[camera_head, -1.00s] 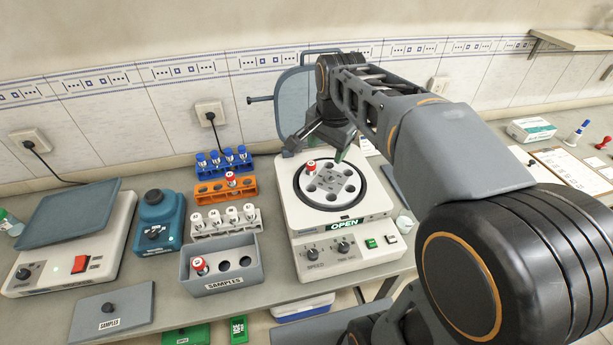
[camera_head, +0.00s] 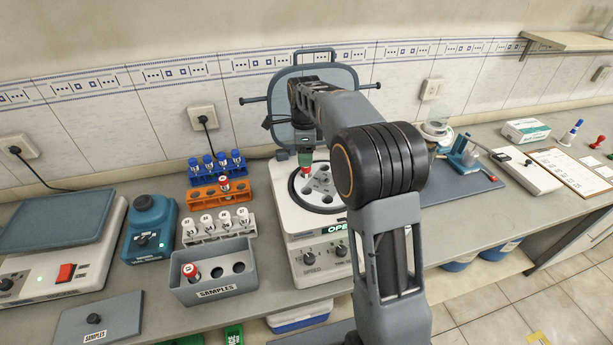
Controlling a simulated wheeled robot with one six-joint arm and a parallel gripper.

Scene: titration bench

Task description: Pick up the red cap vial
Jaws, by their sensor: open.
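Several red cap vials are in view. One red cap vial (camera_head: 306,172) stands in the rotor (camera_head: 322,188) of the open centrifuge, at its upper left. Another red cap vial (camera_head: 224,184) is in the orange rack (camera_head: 204,197), and another (camera_head: 191,272) is in the grey SAMPLES box (camera_head: 216,293). My gripper (camera_head: 303,157) points down just above the rotor vial's cap, with a green finger part close to it. It is open and holds nothing visible. Whether the fingers straddle the vial is too small to tell.
The raised centrifuge lid (camera_head: 342,80) stands behind my gripper. A blue rack (camera_head: 217,175) and a white rack (camera_head: 220,232) with vials stand left of the centrifuge. My arm hides the centrifuge's right side. A blue-grey mat (camera_head: 468,190) lies to the right.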

